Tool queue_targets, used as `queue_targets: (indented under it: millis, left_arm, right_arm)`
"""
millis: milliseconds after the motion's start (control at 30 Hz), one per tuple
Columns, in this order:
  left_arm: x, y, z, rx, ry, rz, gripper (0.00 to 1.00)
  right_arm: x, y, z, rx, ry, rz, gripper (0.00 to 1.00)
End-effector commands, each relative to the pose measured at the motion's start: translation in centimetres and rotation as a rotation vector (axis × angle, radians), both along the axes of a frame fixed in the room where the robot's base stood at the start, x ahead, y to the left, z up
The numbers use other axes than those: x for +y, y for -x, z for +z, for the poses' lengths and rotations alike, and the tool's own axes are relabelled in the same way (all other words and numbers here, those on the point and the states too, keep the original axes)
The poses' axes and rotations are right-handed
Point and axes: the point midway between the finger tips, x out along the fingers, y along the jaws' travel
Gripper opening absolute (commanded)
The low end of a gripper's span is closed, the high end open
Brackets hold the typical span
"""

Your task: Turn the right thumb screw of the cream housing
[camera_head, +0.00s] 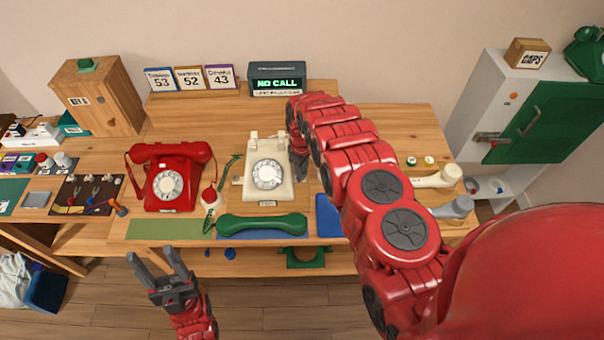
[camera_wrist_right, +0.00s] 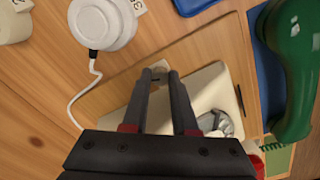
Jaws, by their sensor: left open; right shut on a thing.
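The cream housing (camera_head: 251,176) stands upright on the table with its dial (camera_head: 267,174) facing up; in the right wrist view its side (camera_wrist_right: 208,82) shows beyond the fingers. My right gripper (camera_head: 301,172) points down at the right side of the cream housing. In the right wrist view its fingertips (camera_wrist_right: 159,71) are close together, shut on a small part at the housing's edge, where the right thumb screw is. The fingers hide most of the screw. My left gripper (camera_head: 154,264) is open and empty, in front of the table's front edge.
A red phone (camera_head: 168,183) stands left of the cream housing. A green handset (camera_head: 262,225) lies in front of it. Cream (camera_head: 437,179) and grey (camera_head: 452,208) handsets lie at the right. A display (camera_head: 277,80) reads NO CALL. My right arm covers the table's right middle.

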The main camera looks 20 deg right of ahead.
Motion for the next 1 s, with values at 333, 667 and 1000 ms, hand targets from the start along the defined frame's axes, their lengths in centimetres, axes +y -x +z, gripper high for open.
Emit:
queue_targets:
  millis: [333, 667, 1000]
  left_arm:
    - [0.0, 0.0, -2.4, 0.0, 0.0, 0.0, 0.57]
    - [0.0, 0.0, -3.9, 0.0, 0.0, 0.0, 0.57]
    - [0.0, 0.0, -4.7, 0.0, 0.0, 0.0, 0.57]
  right_arm:
    - [0.1, -0.1, -0.3, -0.002, -0.002, -0.328, 0.0]
    - [0.0, 0.0, -0.1, -0.001, -0.002, -0.64, 0.0]
    - [0.1, 0.0, -0.1, 0.0, -0.002, -0.962, 0.0]
